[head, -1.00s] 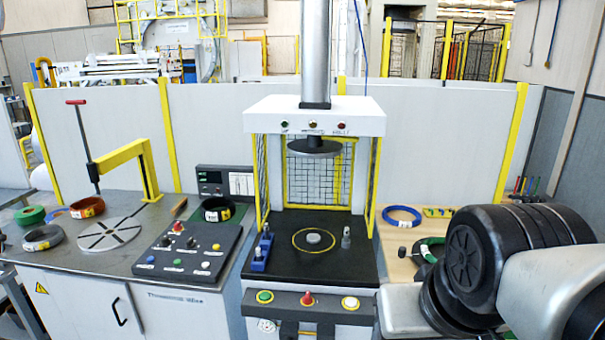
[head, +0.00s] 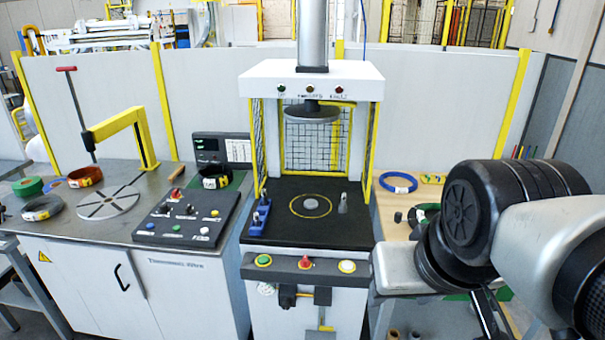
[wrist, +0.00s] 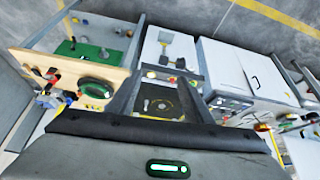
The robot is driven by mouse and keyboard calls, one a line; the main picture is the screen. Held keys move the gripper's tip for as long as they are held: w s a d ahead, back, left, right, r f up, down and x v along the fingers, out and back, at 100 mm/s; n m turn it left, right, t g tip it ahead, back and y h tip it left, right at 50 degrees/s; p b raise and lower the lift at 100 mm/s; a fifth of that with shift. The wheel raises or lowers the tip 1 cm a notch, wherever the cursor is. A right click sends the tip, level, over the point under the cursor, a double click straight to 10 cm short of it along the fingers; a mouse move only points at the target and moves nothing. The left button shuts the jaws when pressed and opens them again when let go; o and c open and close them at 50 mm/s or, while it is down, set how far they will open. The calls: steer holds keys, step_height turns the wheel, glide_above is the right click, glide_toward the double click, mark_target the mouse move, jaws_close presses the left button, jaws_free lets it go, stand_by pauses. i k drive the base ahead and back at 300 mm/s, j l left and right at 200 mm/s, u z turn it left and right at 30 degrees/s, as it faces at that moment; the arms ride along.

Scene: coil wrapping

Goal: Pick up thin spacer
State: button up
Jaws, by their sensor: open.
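I cannot single out a thin spacer with certainty. A small grey disc (head: 311,204) lies inside the yellow circle on the black press bed (head: 285,226). A blue holder (head: 261,215) with pegs stands at the bed's left, and a small grey upright piece (head: 343,204) at its right. My gripper (head: 488,315) hangs low at the right in the head view, partly cut off by the frame. In the wrist view its two fingers (wrist: 158,92) are spread and nothing shows between them except the distant press area.
The left bench holds an orange coil (head: 85,176), a black coil (head: 42,207) and a control panel (head: 184,220). The press frame (head: 311,85) rises over the bed.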

mark_target(311, 204)
steer(key=i+j+z, duration=0.1)
steer(key=i+j, duration=0.35)
steer(key=i, duration=0.25)
steer(key=i+j+z, duration=0.1)
steer(key=i+j, duration=0.4)
steer(key=i, duration=0.15)
